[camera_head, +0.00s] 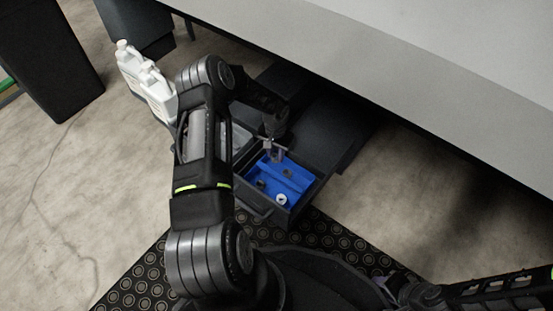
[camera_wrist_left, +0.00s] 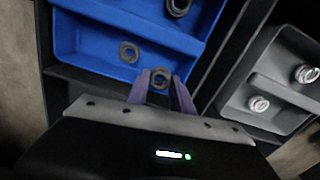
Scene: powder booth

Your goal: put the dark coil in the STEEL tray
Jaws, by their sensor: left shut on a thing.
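My left gripper (camera_head: 274,155) is over the open drawer, near the far end of the blue tray (camera_head: 296,178). In the left wrist view its purple fingers (camera_wrist_left: 162,88) are shut on a dark coil (camera_wrist_left: 159,76), held between the fingertips at the edge of the blue tray. Another dark coil (camera_wrist_left: 129,51) lies in the blue tray, and one more (camera_wrist_left: 177,7) shows at the top edge. The grey tray (camera_wrist_left: 268,67), beside the blue one, holds two shiny silver coils (camera_wrist_left: 258,104). My arm partly hides the grey tray in the head view.
The dark drawer (camera_head: 313,193) stands open below a large grey worktop (camera_head: 420,75). White jugs (camera_head: 150,85) stand on the floor at the left. A patterned mat (camera_head: 130,280) lies in front.

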